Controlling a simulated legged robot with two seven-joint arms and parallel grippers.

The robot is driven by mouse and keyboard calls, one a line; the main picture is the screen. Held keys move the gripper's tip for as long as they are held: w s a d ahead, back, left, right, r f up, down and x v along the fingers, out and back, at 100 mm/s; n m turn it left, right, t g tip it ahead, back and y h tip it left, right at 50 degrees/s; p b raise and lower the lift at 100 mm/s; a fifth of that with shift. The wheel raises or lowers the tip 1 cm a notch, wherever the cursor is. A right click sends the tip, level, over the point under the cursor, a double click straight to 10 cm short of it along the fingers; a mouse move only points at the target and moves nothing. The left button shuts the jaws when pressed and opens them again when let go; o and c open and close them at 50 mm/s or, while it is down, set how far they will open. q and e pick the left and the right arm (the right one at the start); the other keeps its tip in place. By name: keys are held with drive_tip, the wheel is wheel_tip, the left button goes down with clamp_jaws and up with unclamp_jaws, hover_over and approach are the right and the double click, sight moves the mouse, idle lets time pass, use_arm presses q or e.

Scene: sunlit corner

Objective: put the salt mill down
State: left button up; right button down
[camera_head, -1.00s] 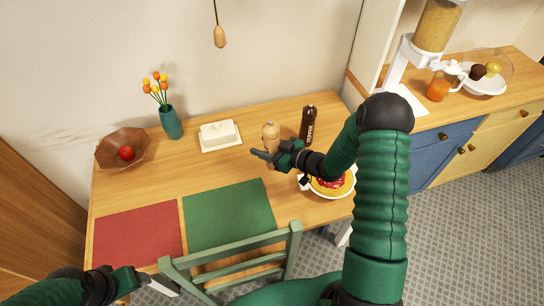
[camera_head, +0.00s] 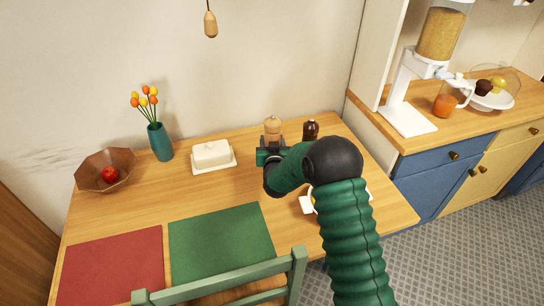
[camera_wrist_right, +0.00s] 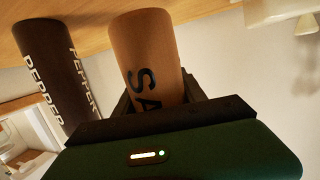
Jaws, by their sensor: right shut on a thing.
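The salt mill (camera_head: 272,126) is light brown wood and looks upright near the back of the wooden table (camera_head: 140,205). My right gripper (camera_head: 271,148) is shut on it, with my arm reaching in from the lower right. In the right wrist view, which is upside down, the salt mill (camera_wrist_right: 147,55) stands between the fingers (camera_wrist_right: 160,95) with the letters "SA" showing. Its base is towards the tabletop (camera_wrist_right: 90,12); I cannot tell whether they touch. The dark pepper mill (camera_head: 311,130) stands just right of it, apart, and also shows in the wrist view (camera_wrist_right: 55,75). My left gripper is out of view.
A white butter dish (camera_head: 212,154) stands left of the salt mill. A teal vase (camera_head: 159,143) and a brown bowl (camera_head: 105,180) with a red apple (camera_head: 110,174) are further left. Red (camera_head: 112,265) and green (camera_head: 220,242) mats lie in front. A plate (camera_head: 307,204) is mostly behind my arm.

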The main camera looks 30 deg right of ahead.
drive_tip(key=f, duration=0.4)
drive_tip(key=shift+d+b, duration=0.3)
drive_tip(key=shift+d, duration=0.1)
drive_tip(key=shift+a, duration=0.35)
drive_tip(key=c, duration=0.8)
unclamp_jaws()
drive_tip(key=shift+s, duration=0.1)
drive_tip(key=shift+o, duration=0.7)
drive_tip(key=shift+d+f, duration=0.1)
drive_tip(key=shift+d, duration=0.1)
drive_tip(key=shift+s+a+r, duration=0.15)
drive_tip(key=shift+r, duration=0.05)
drive_tip(key=p+v, duration=0.1)
drive_tip(key=v, duration=1)
drive_tip(key=shift+s+a, duration=0.2)
drive_tip(key=shift+s, duration=0.05)
